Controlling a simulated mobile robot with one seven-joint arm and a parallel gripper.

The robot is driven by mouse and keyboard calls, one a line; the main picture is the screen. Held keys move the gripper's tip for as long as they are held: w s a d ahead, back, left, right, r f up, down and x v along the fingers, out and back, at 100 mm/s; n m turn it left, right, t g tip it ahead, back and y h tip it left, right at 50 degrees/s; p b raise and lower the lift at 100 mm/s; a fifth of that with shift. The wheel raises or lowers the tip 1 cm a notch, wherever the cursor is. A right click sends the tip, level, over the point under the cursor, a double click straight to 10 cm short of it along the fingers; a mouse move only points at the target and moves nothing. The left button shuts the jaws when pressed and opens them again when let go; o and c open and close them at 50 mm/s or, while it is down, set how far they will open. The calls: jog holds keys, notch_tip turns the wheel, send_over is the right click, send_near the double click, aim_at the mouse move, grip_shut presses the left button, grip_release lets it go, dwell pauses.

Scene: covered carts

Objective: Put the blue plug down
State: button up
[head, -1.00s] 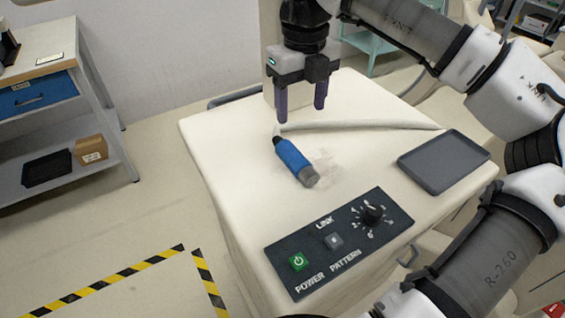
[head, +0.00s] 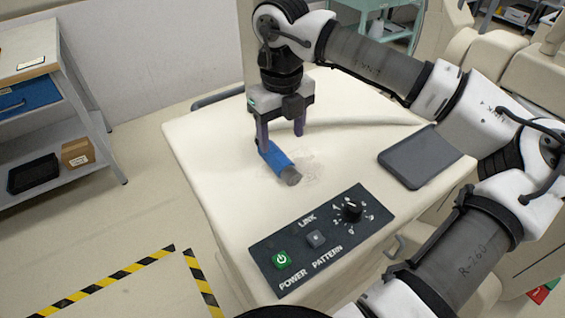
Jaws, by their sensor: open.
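The blue plug (head: 277,167) lies on its side on the cream top of the covered cart (head: 225,203), its grey end toward the near right. My gripper (head: 281,140) is open, with its two purple fingers pointing down at the plug's far end. The left finger overlaps that far end in the picture, and the right finger stands apart, to the right of the plug. I cannot tell whether the finger touches the plug.
A control panel (head: 265,253) with a green power button and a dial lies nearer on the cart top. A dark grey tray (head: 420,157) sits at the right. A pale ridge crosses the top behind the plug. A shelf bench (head: 30,48) stands at left; striped tape marks the floor.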

aim_at(282, 159)
jog(key=shift+s+f+p, duration=0.15)
jog(key=shift+f+p, duration=0.5)
jog(key=shift+f, duration=1.25)
jog(key=shift+s+f+p, duration=0.15)
jog(key=shift+f+p, duration=0.5)
jog(key=shift+f, duration=1.2)
jog(key=c, duration=1.3)
jog(key=shift+r, duration=0.15)
notch_tip(282, 159, up, 9)
jog(key=b, duration=0.2)
jog(key=shift+r+b, duration=0.1)
jog(key=shift+b, duration=0.3)
jog(key=shift+r, duration=0.3)
